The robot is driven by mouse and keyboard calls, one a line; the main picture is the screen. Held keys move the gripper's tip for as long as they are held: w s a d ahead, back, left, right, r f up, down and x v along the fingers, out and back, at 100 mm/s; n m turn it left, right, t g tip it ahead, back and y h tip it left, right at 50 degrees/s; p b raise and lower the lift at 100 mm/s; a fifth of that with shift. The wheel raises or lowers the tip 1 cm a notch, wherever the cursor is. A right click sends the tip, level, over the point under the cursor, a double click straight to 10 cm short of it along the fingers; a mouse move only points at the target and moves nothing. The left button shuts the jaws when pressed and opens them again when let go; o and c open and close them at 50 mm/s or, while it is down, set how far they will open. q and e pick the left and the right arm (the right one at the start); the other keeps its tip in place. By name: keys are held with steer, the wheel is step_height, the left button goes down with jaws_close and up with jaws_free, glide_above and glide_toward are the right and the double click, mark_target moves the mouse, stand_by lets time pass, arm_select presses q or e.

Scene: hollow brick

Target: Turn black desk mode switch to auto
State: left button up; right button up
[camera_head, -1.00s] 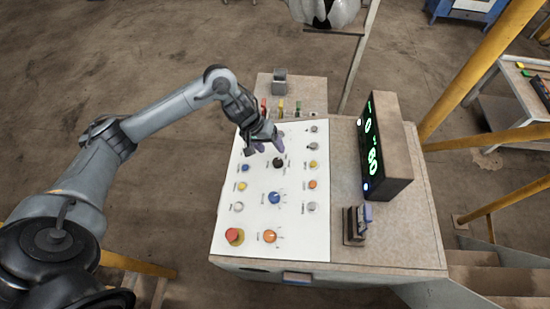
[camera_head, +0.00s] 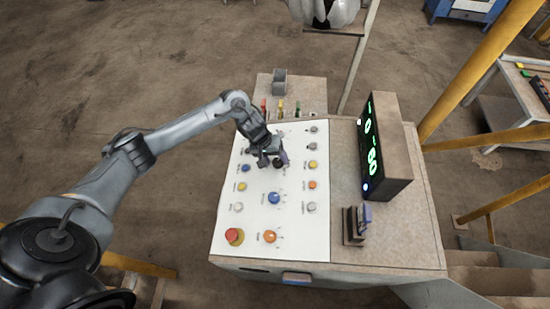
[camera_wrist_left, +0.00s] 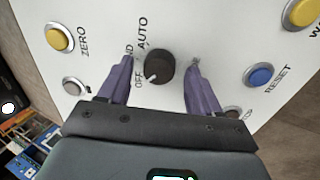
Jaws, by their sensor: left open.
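The black mode switch (camera_wrist_left: 160,66) is a round knob on the white desk panel, with OFF and AUTO labels beside it and a third label partly hidden by a finger. Its white mark is at the lower left of the knob, towards the OFF label. In the head view the black knob (camera_head: 278,163) is partly covered by my gripper. My left gripper (camera_head: 270,158) is open over it. In the left wrist view its two purple fingers (camera_wrist_left: 160,60) stand one on each side of the knob, with visible gaps. My right gripper is not in view.
Other buttons and knobs surround the switch, including a blue knob (camera_head: 274,198), an orange knob (camera_head: 269,236) and a red button (camera_head: 234,236). A display box (camera_head: 396,150) with green digits stands to the right. A blue RESET button (camera_wrist_left: 260,75) is near the right finger.

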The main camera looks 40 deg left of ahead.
arm_select(q)
steer(key=shift+d+f, duration=0.1)
steer(key=shift+f, duration=0.05)
steer(key=c, duration=1)
steer(key=shift+c, duration=0.2)
